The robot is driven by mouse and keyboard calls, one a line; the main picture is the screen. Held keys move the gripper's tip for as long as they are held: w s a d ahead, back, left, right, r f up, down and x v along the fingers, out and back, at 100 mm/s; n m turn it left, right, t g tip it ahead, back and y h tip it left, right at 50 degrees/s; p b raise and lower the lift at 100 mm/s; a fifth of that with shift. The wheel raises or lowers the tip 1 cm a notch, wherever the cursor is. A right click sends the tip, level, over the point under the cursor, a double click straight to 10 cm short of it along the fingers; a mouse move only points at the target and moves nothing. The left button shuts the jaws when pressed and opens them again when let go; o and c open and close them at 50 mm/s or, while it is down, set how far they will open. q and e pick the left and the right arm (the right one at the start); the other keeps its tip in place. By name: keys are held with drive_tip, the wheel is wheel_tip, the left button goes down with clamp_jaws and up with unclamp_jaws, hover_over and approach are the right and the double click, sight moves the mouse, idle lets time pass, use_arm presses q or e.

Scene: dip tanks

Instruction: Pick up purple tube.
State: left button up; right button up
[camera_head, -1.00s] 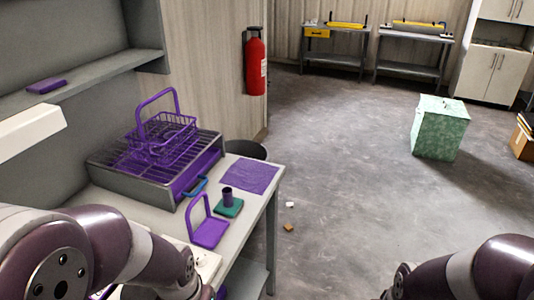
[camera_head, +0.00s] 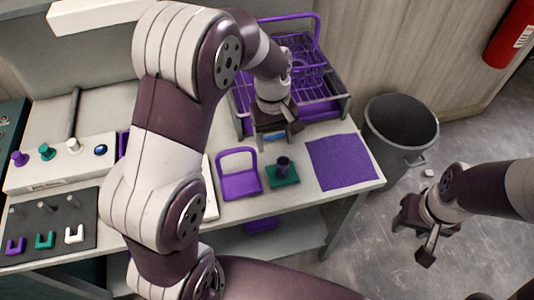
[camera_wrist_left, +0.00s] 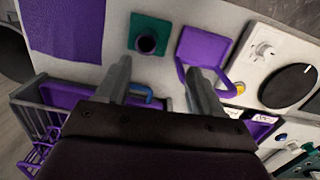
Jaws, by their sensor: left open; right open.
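The purple tube (camera_head: 283,164) is a small dark cylinder standing upright on a green square base (camera_head: 285,177) on the bench. In the left wrist view the tube (camera_wrist_left: 147,43) shows from above, its round opening dark, just beyond my fingertips. My left gripper (camera_head: 276,136) is open and empty above the bench, between the tube and the wire-rack tank behind it. Its two fingers (camera_wrist_left: 160,82) are spread apart in the wrist view and do not touch the tube. My right gripper (camera_head: 414,238) is open and empty over the floor, right of the bench.
A purple holder with an upright handle (camera_head: 240,184) stands close left of the tube. A purple mat (camera_head: 341,162) lies to its right. A tank with a purple basket (camera_head: 340,104) is behind. A grey bin (camera_head: 400,126) stands beyond the bench's right end.

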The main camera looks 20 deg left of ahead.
sight(283, 163)
use_arm(q)
drive_tip(key=shift+n, duration=0.8)
drive_tip(key=f+p, duration=0.1)
drive_tip(key=f, duration=0.2)
drive_tip(key=d+f+p, duration=0.1)
drive_tip(key=f, duration=0.3)
drive_tip(key=w+d+f+p, duration=0.1)
drive_tip(key=f, duration=0.2)
drive_tip(key=shift+w+d+f, duration=0.1)
drive_tip(key=shift+f, duration=0.6)
drive_tip(key=c, duration=1.1)
use_arm(e)
wheel_tip(283, 163, up, 4)
drive_tip(key=shift+r, duration=0.15)
